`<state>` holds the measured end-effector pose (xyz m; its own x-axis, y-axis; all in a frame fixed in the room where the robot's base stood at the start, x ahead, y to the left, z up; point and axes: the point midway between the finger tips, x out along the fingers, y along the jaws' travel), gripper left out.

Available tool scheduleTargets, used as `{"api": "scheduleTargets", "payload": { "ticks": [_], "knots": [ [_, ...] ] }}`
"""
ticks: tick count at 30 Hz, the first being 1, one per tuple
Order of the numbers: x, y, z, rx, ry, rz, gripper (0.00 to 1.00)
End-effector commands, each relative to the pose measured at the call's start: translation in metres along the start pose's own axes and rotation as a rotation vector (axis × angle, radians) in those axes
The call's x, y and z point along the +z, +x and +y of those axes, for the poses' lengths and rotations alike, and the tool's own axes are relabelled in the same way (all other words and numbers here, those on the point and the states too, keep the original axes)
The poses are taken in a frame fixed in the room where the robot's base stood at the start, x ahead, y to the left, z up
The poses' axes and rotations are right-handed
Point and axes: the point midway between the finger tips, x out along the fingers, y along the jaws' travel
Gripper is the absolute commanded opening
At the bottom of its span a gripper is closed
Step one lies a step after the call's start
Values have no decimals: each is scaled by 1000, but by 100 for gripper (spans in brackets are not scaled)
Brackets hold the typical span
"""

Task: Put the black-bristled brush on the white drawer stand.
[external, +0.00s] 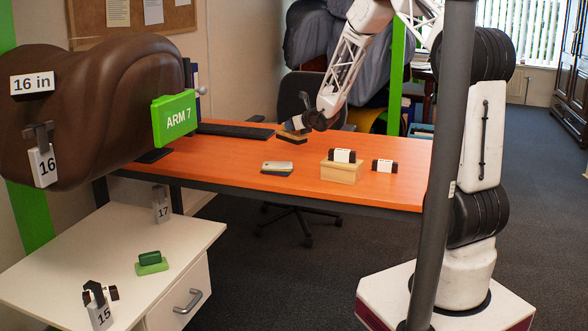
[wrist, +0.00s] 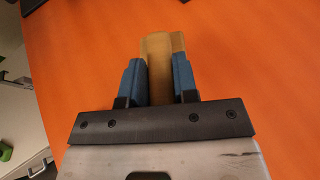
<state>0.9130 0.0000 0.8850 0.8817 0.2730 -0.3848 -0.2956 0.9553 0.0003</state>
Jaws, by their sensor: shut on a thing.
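My gripper (external: 300,125) is low over the far side of the orange table. Its blue fingers (wrist: 160,80) are shut on a tan wooden block, the body of a brush (wrist: 158,50). In the external view the brush (external: 291,137) shows a dark underside below the fingers; I cannot tell if it touches the table. The white drawer stand (external: 185,235) is at the lower left, lower than the table. A green block-shaped thing (external: 150,263) sits on its top, and clips marked 15 (external: 100,307) and 17 (external: 161,205) stand at its edges.
The orange table (external: 225,165) holds a wooden box (external: 341,173) with a black-and-white piece on it, a similar piece (external: 384,166) beside it, and a light flat-topped block (external: 277,167). A keyboard (external: 235,130) lies behind. A brown saddle form (external: 95,100) overhangs the stand's far side.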

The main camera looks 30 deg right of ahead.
Motion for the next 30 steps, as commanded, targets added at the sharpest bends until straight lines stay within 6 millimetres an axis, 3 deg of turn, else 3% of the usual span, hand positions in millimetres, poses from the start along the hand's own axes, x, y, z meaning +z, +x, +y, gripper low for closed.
{"api": "scheduleTargets", "payload": {
  "ticks": [1,11,20,30],
  "knots": [
    [10,-3,1,2,-2,-5,0],
    [16,16,83,151,-64,-2,0],
    [24,27,186,339,-141,-3,0],
    [22,23,304,558,-232,-2,0]
  ]
}}
